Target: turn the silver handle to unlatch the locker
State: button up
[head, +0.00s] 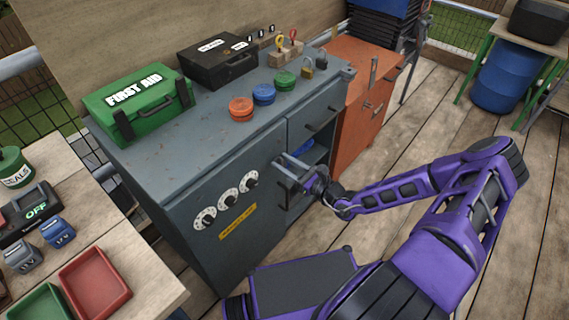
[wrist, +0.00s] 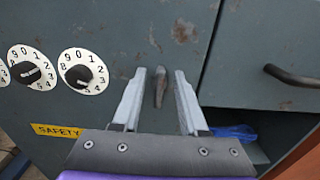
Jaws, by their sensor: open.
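The grey-blue locker (head: 180,190) has a door with several white number dials (head: 229,198). In the wrist view a small, dark grey handle (wrist: 160,86) stands nearly upright on the locker door (wrist: 115,50), right of the dials. My gripper (wrist: 160,74) is open, with one finger on each side of the handle and a gap visible on both sides. Whether the fingertips touch the door cannot be told. In the head view my gripper (head: 284,170) is at the locker front, and it hides the handle.
Right of the door are a drawer with a black pull (wrist: 292,75) and an open shelf with a blue item (wrist: 233,131). An orange cabinet (head: 358,105) stands beyond. A green first aid box (head: 140,102) and a black case (head: 217,60) lie on top.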

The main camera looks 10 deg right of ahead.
grip_shut()
dwell(0.4)
